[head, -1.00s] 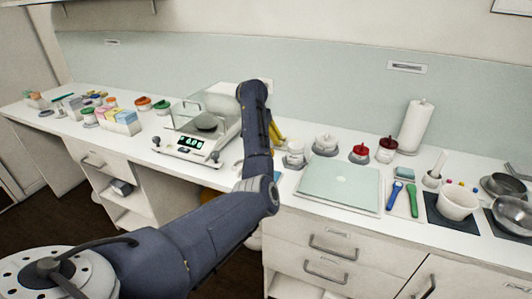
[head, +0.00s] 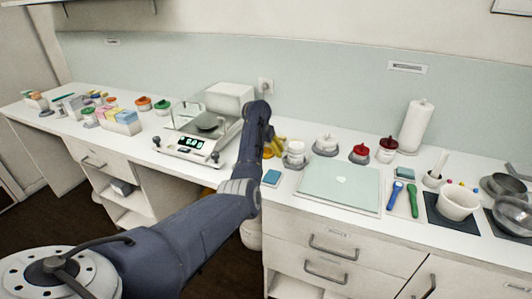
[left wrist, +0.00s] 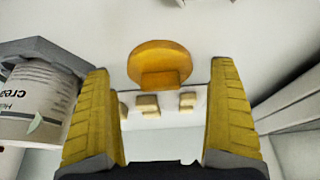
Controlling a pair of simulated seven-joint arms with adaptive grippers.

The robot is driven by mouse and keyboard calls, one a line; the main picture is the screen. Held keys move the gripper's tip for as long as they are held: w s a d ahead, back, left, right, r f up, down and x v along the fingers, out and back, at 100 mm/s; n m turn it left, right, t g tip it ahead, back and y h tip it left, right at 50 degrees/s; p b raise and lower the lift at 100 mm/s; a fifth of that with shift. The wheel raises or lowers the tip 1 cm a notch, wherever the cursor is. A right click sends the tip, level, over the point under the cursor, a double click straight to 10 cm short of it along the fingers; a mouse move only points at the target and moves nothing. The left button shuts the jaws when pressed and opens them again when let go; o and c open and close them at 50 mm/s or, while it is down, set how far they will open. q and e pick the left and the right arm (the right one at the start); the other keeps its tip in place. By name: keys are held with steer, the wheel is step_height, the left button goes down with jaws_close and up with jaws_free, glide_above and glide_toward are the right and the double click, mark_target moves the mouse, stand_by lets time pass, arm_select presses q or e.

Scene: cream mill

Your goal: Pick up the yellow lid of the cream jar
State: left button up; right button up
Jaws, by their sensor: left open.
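The yellow lid (left wrist: 160,62), a round disc with a thick grip, shows in the left wrist view, ahead of and between my left gripper's fingertips. My left gripper (left wrist: 165,88) is open with nothing between its yellow fingers. In the head view the left gripper (head: 278,144) is low over the counter, to the right of the scale, partly hidden by my arm. I cannot clearly make out the lid there. A white labelled cream jar (left wrist: 36,103) with a grey ring stands beside the left finger in the wrist view. My right gripper is not in view.
The scale (head: 190,145) stands left of my arm. A small blue item (head: 271,177) lies near the counter's front edge. Small tan blocks (left wrist: 149,104) show beyond the fingers.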

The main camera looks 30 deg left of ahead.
arm_select(q)
steer(key=shift+f, duration=0.1)
steer(key=c, duration=0.9)
steer(key=shift+c, duration=0.2)
step_height(320, 180, up, 19)
steer(key=w+d+f+m+h, duration=0.1)
steer(key=d+f+m+h, duration=0.1)
steer(key=d+f+m, duration=0.4)
steer(key=shift+w+d+f, duration=0.15)
steer(key=shift+d+f, duration=1.65)
steer(key=shift+d, duration=1.9)
